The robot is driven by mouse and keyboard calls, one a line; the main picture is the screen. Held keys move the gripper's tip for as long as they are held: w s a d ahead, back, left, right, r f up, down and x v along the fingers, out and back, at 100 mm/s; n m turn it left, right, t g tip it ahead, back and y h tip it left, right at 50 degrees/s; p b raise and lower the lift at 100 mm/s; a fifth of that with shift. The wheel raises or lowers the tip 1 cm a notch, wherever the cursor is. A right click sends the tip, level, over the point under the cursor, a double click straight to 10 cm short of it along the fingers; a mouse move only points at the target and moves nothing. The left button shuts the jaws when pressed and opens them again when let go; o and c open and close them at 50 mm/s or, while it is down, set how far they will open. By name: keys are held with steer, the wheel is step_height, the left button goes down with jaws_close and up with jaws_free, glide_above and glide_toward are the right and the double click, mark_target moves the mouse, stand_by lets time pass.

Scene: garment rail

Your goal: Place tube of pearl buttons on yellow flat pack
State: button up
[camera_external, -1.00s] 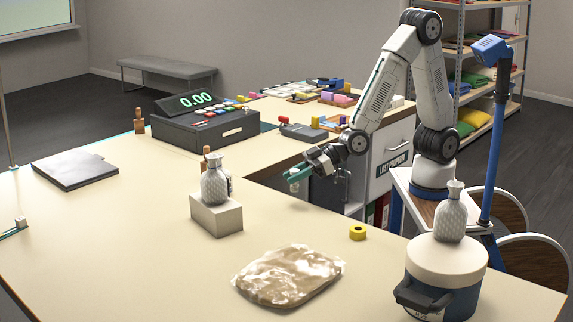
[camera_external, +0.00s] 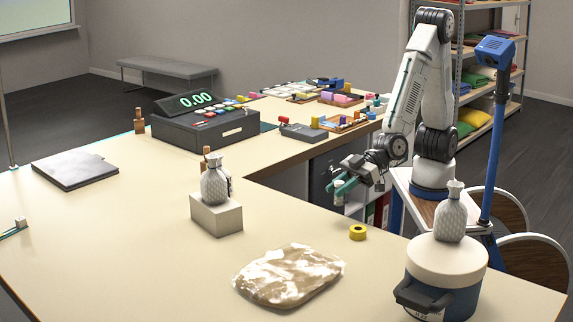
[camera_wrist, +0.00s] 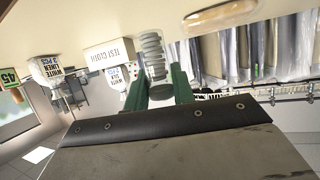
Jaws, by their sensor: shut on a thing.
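My gripper (camera_external: 343,188) is shut on a small pale tube (camera_external: 339,197), in the gap beyond the counter's inner edge in the external view. In the wrist view the green fingers of my gripper (camera_wrist: 160,88) flank the clear tube (camera_wrist: 153,52), which shows a stack of pale discs. A flat pack (camera_external: 288,276), yellowish brown under shiny white-streaked wrap, lies on the near counter, apart from my gripper. A tan oval at the top of the wrist view looks like this flat pack (camera_wrist: 220,15).
A yellow ring (camera_external: 357,232) lies on the counter between my gripper and the pack.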

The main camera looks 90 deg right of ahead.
steer(key=s+a+r+n+g+y, duration=0.1)
steer(key=s+a+r+n+y, duration=0.2)
steer(key=a, duration=0.9)
steer(key=shift+m+h, duration=0.4)
steer(key=shift+h, duration=0.1)
steer(key=w+a, duration=0.3)
steer(key=w, duration=0.1)
steer(key=w+a+f, duration=0.1)
steer(key=w+a, duration=0.2)
steer(key=w, duration=0.1)
steer(key=w+a, duration=0.3)
steer(key=w, duration=0.1)
steer(key=shift+a+f, duration=0.15)
steer(key=shift+a, duration=0.25)
steer(key=shift+w+a+f, duration=0.1)
steer(key=shift+f, duration=1.65)
steer(key=shift+f, duration=0.2)
steer(key=o, duration=1)
steer(key=shift+r, duration=0.15)
